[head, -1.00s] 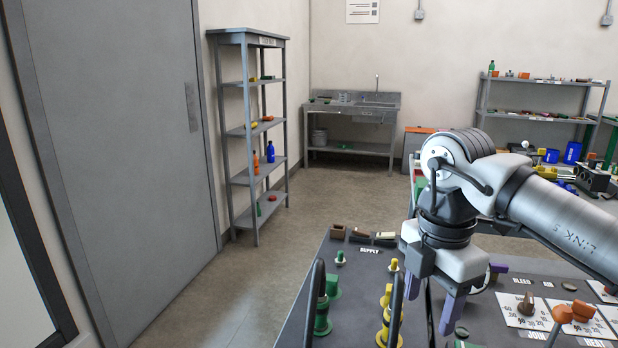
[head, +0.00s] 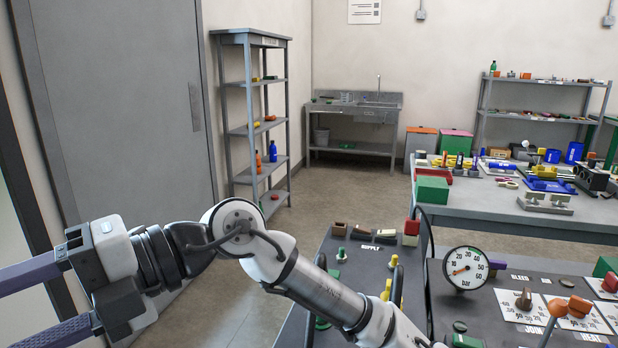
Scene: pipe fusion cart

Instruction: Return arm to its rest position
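My gripper (head: 28,305) is at the lower left of the head view, turned to point left. Its two purple fingers stand wide apart, with nothing seen between them; their tips are cut off by the left edge. My arm (head: 325,297) reaches from the bottom middle up to an elbow and then left to the gripper. The gripper is in the air, clear of the cart panel (head: 480,320).
The panel carries a pressure gauge (head: 465,268), an orange-topped lever (head: 556,308) and a supply area with green and yellow fittings. A bench (head: 520,222) with parts stands behind. A grey door (head: 110,110) and shelf (head: 252,130) are at left; floor between is open.

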